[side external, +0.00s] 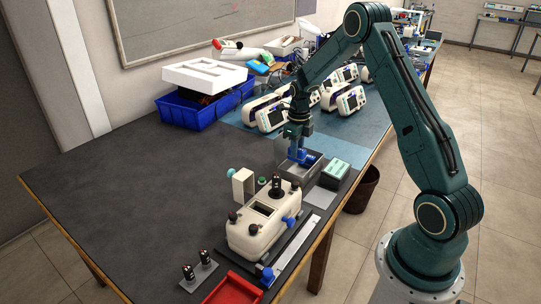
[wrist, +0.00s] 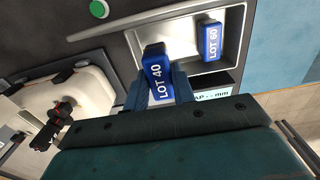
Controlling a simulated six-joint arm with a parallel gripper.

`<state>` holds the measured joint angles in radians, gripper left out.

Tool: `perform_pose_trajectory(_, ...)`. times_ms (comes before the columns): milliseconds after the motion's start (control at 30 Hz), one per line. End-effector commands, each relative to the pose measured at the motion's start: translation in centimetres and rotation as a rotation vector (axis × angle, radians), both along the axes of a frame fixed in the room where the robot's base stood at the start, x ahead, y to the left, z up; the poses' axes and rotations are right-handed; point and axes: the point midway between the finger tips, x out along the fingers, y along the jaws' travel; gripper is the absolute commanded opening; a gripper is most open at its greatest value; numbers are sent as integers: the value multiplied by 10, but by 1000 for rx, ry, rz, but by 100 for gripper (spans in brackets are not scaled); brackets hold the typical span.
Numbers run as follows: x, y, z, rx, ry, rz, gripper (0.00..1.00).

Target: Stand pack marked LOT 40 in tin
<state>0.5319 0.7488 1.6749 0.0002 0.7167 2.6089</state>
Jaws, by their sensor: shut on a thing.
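The blue pack marked LOT 40 (wrist: 157,77) is between the fingers of my gripper (wrist: 160,90) in the wrist view, its label facing the camera. My gripper (side external: 298,136) is shut on it at the tin. The tin is a grey metal open box (side external: 293,172); its bare floor (wrist: 183,36) shows in the wrist view. A second blue pack, marked LOT 60 (wrist: 211,40), is in the tin to the right, apart from the held pack. I cannot tell whether LOT 40 touches the tin floor; its lower end is hidden.
A cream device with black knobs (side external: 262,225) stands in front of the tin. A box with a pale green display (side external: 336,167) is right of the tin. A red tray (side external: 233,290) lies at the near edge. Several monitors (side external: 350,102) stand behind. The table's left side is clear.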

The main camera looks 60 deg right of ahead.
Motion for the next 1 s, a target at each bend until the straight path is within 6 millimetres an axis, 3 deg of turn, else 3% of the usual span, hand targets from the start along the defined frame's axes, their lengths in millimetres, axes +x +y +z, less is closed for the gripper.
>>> perform_pose_trajectory(500,0,0,-41,0,1,0,2)
perform_pose_trajectory(1000,0,0,-46,0,0,0,2)
